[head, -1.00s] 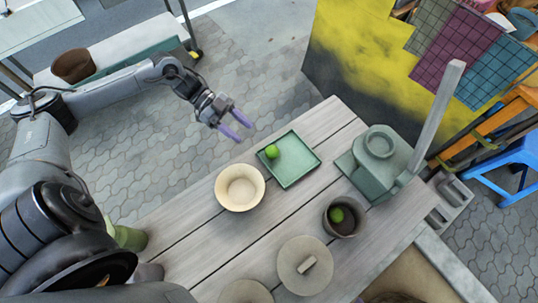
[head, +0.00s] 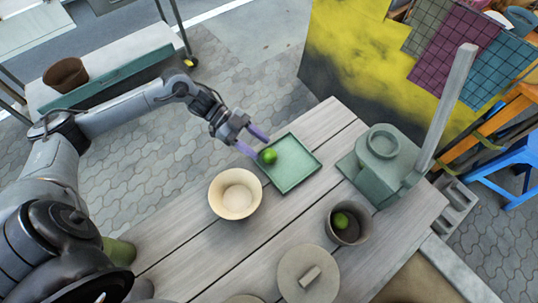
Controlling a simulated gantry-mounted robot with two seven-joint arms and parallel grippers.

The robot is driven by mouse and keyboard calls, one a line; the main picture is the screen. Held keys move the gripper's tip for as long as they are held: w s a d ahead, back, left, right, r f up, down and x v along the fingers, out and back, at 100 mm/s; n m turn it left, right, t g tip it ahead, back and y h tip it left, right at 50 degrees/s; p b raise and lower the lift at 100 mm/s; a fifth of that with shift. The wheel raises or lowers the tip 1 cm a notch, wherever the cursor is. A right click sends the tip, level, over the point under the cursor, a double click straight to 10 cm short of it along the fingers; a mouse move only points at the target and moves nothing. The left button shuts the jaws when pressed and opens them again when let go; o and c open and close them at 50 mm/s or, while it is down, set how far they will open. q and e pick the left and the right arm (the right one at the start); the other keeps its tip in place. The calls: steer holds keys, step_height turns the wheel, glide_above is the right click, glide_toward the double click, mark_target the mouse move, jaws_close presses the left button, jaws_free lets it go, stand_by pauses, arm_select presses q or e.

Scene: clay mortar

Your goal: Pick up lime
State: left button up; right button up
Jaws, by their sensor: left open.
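A lime (head: 269,156) lies on the green square tray (head: 300,180), near its left corner. A second lime (head: 341,220) sits inside a dark grey clay pot (head: 347,237) at the front right of the table. My left gripper (head: 260,147) comes in from the left with its two purple fingers spread. Its fingertips are right by the lime on the tray, and I cannot tell whether they touch it. The left gripper is open and empty. My right gripper is not in view.
A cream bowl (head: 236,193) stands just left of the tray. A green press-like device (head: 383,165) with an upright grey lever stands at the right. A round clay lid (head: 308,274) lies at the front. Bare wooden table planks (head: 325,125) show behind the tray.

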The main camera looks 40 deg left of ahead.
mark_target(264, 151)
arm_select(q)
steer(key=shift+b+x, duration=0.35)
steer(key=shift+x, duration=1.5)
steer(key=shift+s, duration=0.1)
steer(key=shift+c, duration=0.3)
steer(key=c, duration=0.6)
steer(key=shift+c, duration=0.2)
steer(key=shift+r, duration=0.1)
